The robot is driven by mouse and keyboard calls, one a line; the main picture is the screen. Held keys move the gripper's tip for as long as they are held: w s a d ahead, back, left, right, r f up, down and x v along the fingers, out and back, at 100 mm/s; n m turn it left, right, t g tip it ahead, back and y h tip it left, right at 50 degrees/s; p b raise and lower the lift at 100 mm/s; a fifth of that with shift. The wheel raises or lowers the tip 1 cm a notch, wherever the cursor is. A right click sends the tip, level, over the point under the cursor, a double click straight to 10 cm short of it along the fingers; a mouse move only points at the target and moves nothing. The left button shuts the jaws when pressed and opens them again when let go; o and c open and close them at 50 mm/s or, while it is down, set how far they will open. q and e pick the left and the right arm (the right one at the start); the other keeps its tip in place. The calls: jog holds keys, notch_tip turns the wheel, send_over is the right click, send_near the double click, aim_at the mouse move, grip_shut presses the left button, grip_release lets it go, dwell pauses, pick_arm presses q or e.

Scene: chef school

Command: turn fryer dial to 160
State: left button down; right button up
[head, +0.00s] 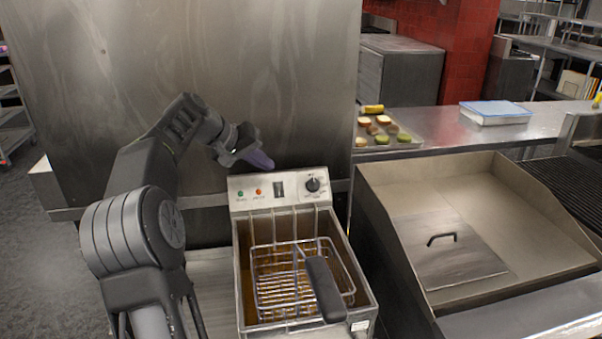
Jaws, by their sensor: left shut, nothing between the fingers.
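The fryer (243,254) stands at the lower centre of the head view, with a wire basket and brownish oil in its well. The black fryer dial (312,184) is on the right of the upright back panel; its markings are too small to read. Green and orange lights and a switch sit left of it. My left gripper (262,161) is shut and empty. It is just above the panel's top edge, left of the dial and apart from it. My right gripper is not in view.
The basket's black handle (323,288) points toward me. A griddle with a lidded plate (451,256) is at the right. A tray of food (402,143) and a blue-lidded box (495,112) are on the counter behind. A tall steel panel (270,80) stands behind the fryer.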

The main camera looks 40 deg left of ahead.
aim_at(309, 180)
pick_arm(q)
jog(key=p+x, duration=0.2)
jog(key=x, duration=0.7)
jog(key=shift+w+f, duration=0.1)
jog(key=shift+w, duration=0.05)
jog(key=w+d+p, duration=0.1)
jog(key=w+d, duration=0.1)
jog(key=w, duration=0.1)
jog(key=shift+f+p, duration=0.25)
jog(key=shift+p, duration=0.15)
jog(key=shift+w+d+f, duration=0.1)
jog(key=shift+w+d, duration=0.2)
jog(key=shift+w, duration=0.05)
jog(key=shift+a, duration=0.1)
